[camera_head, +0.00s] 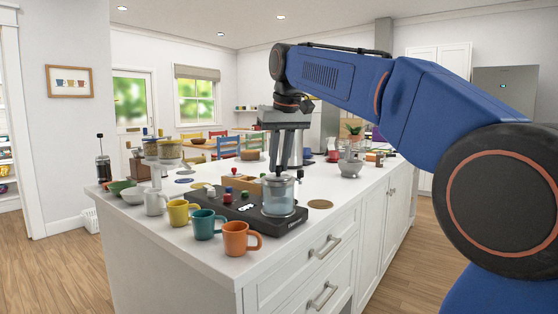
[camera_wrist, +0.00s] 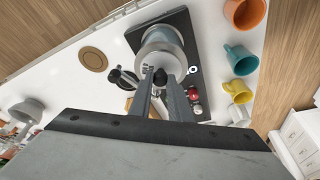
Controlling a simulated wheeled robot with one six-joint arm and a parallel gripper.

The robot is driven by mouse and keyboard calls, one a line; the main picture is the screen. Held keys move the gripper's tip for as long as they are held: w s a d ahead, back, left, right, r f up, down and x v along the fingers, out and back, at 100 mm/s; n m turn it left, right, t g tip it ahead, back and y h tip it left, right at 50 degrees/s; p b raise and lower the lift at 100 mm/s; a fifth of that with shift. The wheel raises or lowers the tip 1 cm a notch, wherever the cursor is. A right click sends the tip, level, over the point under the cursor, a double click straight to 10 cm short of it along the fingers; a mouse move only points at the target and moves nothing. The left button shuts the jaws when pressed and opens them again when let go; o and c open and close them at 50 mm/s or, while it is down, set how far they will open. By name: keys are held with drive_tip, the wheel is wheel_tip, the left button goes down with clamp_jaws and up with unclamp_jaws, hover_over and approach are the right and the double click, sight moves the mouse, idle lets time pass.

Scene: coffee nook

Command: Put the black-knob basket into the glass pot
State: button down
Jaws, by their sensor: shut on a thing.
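The glass pot (camera_head: 278,200) stands upright on the black tray near the counter's front edge. It also shows in the wrist view (camera_wrist: 152,38), just beyond my fingertips. My gripper (camera_head: 281,170) points down over the pot's mouth. It is shut on the black knob (camera_wrist: 160,77) of the basket, whose grey top (camera_head: 279,179) shows at the pot's rim. The basket's body is mostly hidden by the fingers and the pot wall. I cannot tell how deep it sits or whether it touches the pot.
The black tray (camera_head: 236,212) also carries small red- and green-knobbed pieces. Orange (camera_head: 239,238), teal (camera_head: 205,225), yellow (camera_head: 178,213) and white mugs line the near edge. A round brown coaster (camera_head: 320,204) lies right of the pot, with clear counter around it.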

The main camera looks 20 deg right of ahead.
drive_tip(key=c, duration=1.6)
unclamp_jaws()
drive_tip(key=shift+o, duration=0.2)
drive_tip(key=v, duration=1.7)
drive_tip(key=shift+r, duration=0.1)
drive_tip(key=s+d+f, duration=0.2)
drive_tip(key=s+f, duration=0.7)
drive_tip(key=f, duration=0.8)
drive_tip(key=s+d+f+t, duration=0.1)
drive_tip(key=s+d+f, duration=0.1)
drive_tip(key=s+f, duration=0.7)
drive_tip(key=s+d+f+m, duration=0.1)
drive_tip(key=s+f, duration=0.8)
drive_tip(key=f, duration=1.6)
drive_tip(key=shift+s+d+f, duration=0.15)
drive_tip(key=shift+s+d, duration=0.25)
drive_tip(key=shift+d, duration=0.25)
